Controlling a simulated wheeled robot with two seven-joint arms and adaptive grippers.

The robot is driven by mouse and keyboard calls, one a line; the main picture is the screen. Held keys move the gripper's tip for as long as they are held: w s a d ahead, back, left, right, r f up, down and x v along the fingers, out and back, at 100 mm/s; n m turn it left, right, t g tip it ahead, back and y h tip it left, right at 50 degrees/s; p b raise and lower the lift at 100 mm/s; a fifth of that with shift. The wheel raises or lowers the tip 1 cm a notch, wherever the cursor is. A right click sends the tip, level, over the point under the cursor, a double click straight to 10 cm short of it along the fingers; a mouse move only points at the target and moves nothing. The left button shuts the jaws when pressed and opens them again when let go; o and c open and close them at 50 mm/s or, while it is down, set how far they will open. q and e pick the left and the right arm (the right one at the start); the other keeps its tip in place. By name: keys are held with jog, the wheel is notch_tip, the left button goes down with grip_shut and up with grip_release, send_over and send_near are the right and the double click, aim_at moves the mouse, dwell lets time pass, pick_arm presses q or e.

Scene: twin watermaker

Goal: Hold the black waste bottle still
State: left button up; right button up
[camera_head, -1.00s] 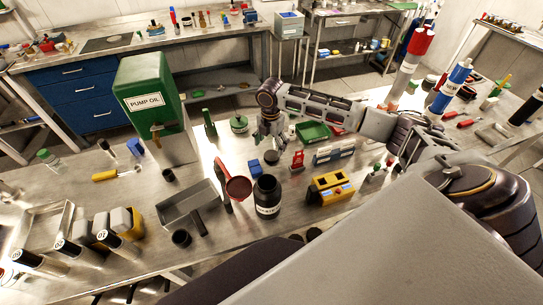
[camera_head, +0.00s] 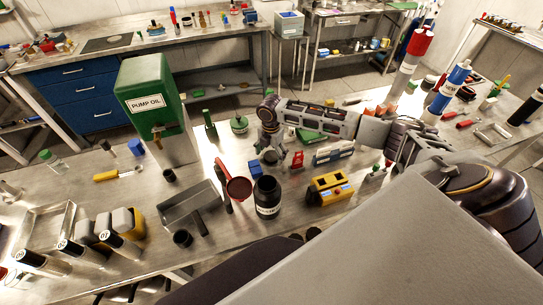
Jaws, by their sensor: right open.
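The black waste bottle (camera_head: 267,198) stands upright on the steel bench, with a pale label on its front and an open dark mouth. My right gripper (camera_head: 271,158) reaches in from the right and points down. It is open and empty, just behind and above the bottle's mouth in the picture. I see no contact between them, though the fingertips are small and partly hard to make out. I cannot make out my left gripper in this view.
A red funnel (camera_head: 239,188) stands close left of the bottle, and a yellow device (camera_head: 330,187) sits to its right. A blue block (camera_head: 255,168) and a red item (camera_head: 297,160) are near my right gripper. A grey tray (camera_head: 188,205) lies further left.

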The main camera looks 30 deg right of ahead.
jog(key=shift+f, duration=0.35)
jog(key=c, duration=0.7)
